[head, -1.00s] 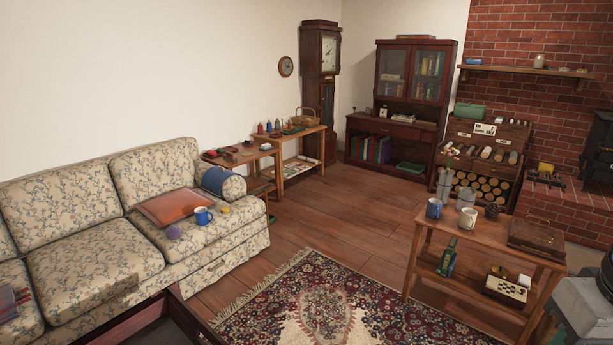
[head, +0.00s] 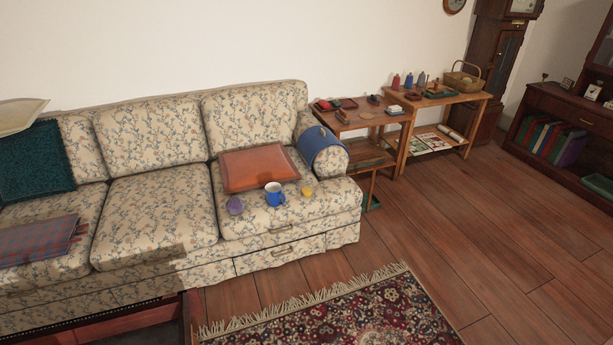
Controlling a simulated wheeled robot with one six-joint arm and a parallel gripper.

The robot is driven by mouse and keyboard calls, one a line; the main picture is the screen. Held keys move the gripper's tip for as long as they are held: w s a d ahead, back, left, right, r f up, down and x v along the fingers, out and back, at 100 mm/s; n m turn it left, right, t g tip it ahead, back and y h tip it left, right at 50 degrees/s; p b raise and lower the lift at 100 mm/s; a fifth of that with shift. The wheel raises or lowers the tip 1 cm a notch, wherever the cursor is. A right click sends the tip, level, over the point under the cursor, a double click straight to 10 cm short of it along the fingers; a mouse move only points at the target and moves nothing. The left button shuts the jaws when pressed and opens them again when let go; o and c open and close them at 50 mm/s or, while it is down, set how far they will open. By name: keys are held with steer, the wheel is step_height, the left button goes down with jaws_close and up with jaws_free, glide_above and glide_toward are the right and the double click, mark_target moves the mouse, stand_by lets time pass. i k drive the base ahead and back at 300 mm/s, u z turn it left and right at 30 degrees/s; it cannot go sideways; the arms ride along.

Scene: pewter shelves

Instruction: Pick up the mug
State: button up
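A blue mug (head: 275,195) with a pale inside stands upright near the front of the sofa's right seat cushion. A purple round thing (head: 235,205) lies to its left and a small yellow thing (head: 307,190) to its right. An orange-brown cushion (head: 252,170) lies just behind the mug. My gripper is not in the head view.
The floral sofa (head: 150,210) stands along the wall, with a plaid blanket (head: 40,238) at its left. A fringed rug (head: 350,315) lies on the wood floor in front. Side tables (head: 365,117) stand beyond the right armrest. Open floor (head: 490,230) lies to the right.

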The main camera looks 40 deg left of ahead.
mark_target(274, 195)
steer(key=i, duration=0.6)
steer(key=u, duration=0.75)
steer(key=i, duration=2.8)
steer(key=u, duration=2.35)
